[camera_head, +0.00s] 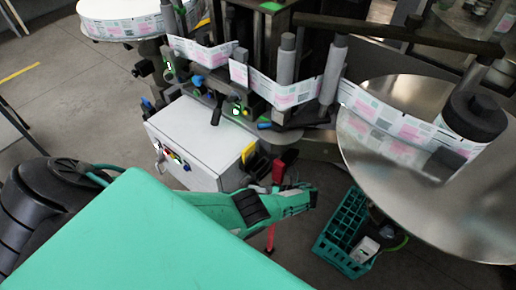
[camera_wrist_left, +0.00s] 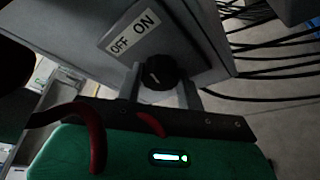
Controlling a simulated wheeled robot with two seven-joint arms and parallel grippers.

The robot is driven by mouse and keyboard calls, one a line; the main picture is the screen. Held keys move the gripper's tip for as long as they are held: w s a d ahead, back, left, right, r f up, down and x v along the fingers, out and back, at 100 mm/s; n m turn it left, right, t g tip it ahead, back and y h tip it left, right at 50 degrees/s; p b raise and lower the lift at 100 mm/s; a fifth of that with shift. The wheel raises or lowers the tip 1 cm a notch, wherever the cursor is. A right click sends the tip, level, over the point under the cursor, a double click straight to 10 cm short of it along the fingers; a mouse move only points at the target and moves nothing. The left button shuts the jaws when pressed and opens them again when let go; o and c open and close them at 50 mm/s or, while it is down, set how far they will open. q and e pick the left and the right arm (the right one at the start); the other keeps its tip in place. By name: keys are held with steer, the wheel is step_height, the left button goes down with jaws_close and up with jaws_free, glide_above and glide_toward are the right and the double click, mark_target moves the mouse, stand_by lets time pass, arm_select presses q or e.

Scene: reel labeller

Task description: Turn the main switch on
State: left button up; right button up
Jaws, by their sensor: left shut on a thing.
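The main switch is a black round knob (camera_wrist_left: 159,72) with a small white mark, on the side of a grey box. A label plate (camera_wrist_left: 132,32) by it reads OFF at left and ON at right. I cannot tell for sure which word the mark points to. My left gripper (camera_wrist_left: 160,88) is shut on the knob, with one grey finger on each side of it. In the head view the left gripper (camera_head: 264,188) is by the right end of the white control box (camera_head: 205,135), and the knob is hidden there. My right gripper is not in view.
A green crate (camera_head: 345,235) stands on the floor right of the left gripper. A large metal disc (camera_head: 430,205) is at right. A label web (camera_head: 285,92) runs across rollers above the box. Black cables (camera_wrist_left: 270,60) hang beside the switch box.

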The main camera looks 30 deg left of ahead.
arm_select(q)
steer(key=m+b, duration=0.1)
steer(key=m+g+y+b, duration=0.1)
steer(key=m+b, duration=0.1)
steer(key=m, duration=0.1)
steer(key=shift+d+f+g+b, duration=0.1)
steer(key=shift+f+g+b, duration=0.2)
steer(key=shift+b, duration=0.1)
steer(key=shift+m+y, duration=0.3)
stand_by(0.3)
steer(key=o, duration=1)
steer(key=shift+r, duration=0.1)
